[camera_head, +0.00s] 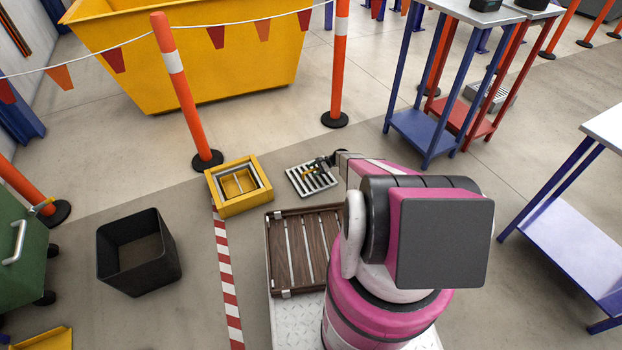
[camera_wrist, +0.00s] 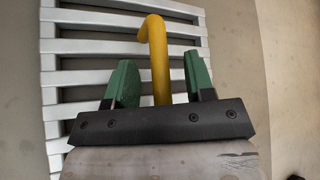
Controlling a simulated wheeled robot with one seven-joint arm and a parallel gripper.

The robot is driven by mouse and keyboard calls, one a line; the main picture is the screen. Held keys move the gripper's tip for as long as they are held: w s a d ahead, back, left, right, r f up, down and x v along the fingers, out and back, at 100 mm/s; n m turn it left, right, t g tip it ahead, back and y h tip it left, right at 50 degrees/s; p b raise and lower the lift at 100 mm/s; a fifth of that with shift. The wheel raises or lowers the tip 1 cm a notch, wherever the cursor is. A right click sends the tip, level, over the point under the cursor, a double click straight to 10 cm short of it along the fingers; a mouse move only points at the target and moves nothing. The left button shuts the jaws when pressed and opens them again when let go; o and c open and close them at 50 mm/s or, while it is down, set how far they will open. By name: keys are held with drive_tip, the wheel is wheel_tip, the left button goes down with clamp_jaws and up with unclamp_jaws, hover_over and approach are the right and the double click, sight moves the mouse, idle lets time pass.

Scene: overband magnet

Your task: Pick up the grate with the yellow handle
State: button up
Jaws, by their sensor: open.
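The grate (camera_head: 301,180) is a light metal grid of parallel bars lying on the floor ahead of my base. Its yellow handle (camera_wrist: 157,55) is a bent bar that rises over the grate's bars (camera_wrist: 85,47) in the wrist view. My gripper (camera_wrist: 158,82) is open, with one green-padded finger on each side of the handle and gaps between. In the head view my gripper (camera_head: 320,163) is over the grate's right part, and the arm hides some of it. The handle's lower end is hidden behind the gripper body in the wrist view.
A yellow square frame (camera_head: 216,200) sits left of the grate. A black bin (camera_head: 172,255) and red-white floor tape (camera_head: 224,270) lie further left. Orange posts (camera_head: 180,85) with a flag line stand behind, before a yellow skip (camera_head: 200,60). Blue-legged tables (camera_head: 420,130) stand right.

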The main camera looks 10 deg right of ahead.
drive_tip(key=shift+c, duration=0.3)
clamp_jaws()
idle(1.1)
